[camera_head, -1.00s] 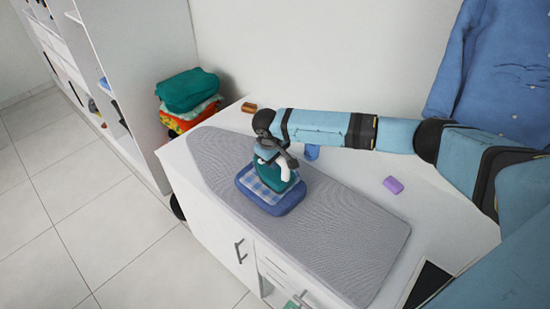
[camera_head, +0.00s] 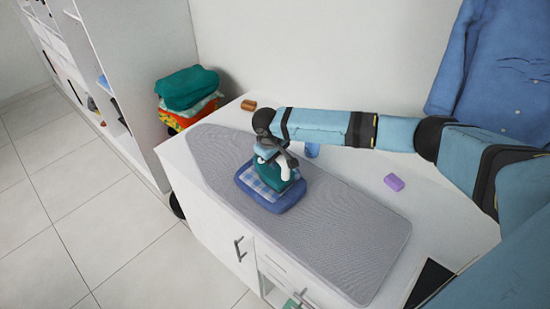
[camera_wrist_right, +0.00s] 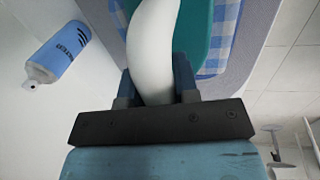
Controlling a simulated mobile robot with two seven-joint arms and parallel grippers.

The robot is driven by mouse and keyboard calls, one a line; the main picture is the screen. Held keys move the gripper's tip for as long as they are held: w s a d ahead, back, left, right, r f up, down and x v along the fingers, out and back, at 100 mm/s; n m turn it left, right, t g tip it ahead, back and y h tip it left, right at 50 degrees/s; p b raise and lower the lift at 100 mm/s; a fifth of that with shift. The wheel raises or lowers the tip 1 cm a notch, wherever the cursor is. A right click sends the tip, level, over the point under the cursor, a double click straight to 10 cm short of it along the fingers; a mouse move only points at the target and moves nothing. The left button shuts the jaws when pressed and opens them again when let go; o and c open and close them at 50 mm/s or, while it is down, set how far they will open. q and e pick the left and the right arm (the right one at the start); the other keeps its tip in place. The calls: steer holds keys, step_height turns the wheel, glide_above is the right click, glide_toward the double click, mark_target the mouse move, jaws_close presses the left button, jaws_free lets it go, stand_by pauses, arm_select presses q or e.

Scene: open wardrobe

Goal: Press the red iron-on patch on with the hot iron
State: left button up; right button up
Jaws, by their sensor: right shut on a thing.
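My right gripper (camera_head: 272,150) is shut on the white handle of the teal iron (camera_head: 270,175). The white handle (camera_wrist_right: 153,45) also shows between the fingers in the right wrist view. The iron is on a blue-and-white checked cloth (camera_head: 251,179), which lies on a folded blue garment (camera_head: 275,205) on the grey ironing pad (camera_head: 340,235). I cannot see the red patch; the iron and my gripper cover part of the cloth. I cannot tell whether the iron's sole presses down on the cloth. My left gripper is not in view.
A blue spray bottle (camera_wrist_right: 62,50) stands behind the pad. A purple block (camera_head: 394,182) and a brown block (camera_head: 248,105) lie on the white counter. Folded clothes (camera_head: 187,90) are stacked at the back left. A blue shirt (camera_head: 495,65) hangs at the right.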

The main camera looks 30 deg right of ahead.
steer(key=shift+f, duration=0.35)
stand_by(0.4)
steer(key=shift+s+f, duration=0.1)
steer(key=shift+f, duration=0.1)
stand_by(2.0)
steer(key=shift+r, duration=0.1)
stand_by(1.6)
step_height(320, 180, up, 3)
steer(key=p, duration=0.3)
steer(key=shift+w+r+p, duration=0.2)
steer(key=shift+r+p, duration=0.3)
steer(key=shift+r, duration=2)
steer(key=shift+s, duration=0.1)
